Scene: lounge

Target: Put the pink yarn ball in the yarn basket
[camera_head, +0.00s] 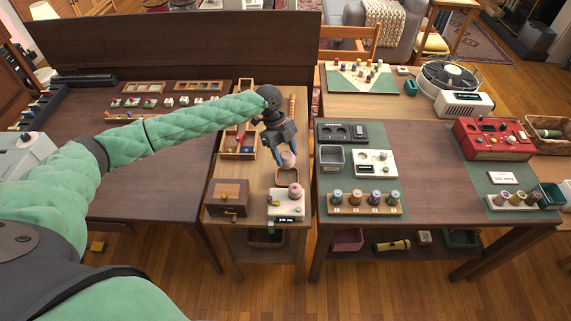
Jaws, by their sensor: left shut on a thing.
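My left gripper (287,162) points down over the narrow middle table, shut on a small pale pink ball (289,158), which looks like the pink yarn ball. Just below the gripper is a small round brown bowl or basket (287,176); I cannot tell whether it is the yarn basket. The ball appears above its rim. Another pinkish round thing (295,189) sits on a white scale-like device (287,205) just in front. The fingers hide part of the held ball. My right gripper is not in view.
A brown wooden box (228,196) stands left of the scale, and a wooden tray (239,145) lies behind it. On the right table are a rack of spools (364,203), a white device (374,163) and a red machine (492,138). A woven basket (547,128) stands far right.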

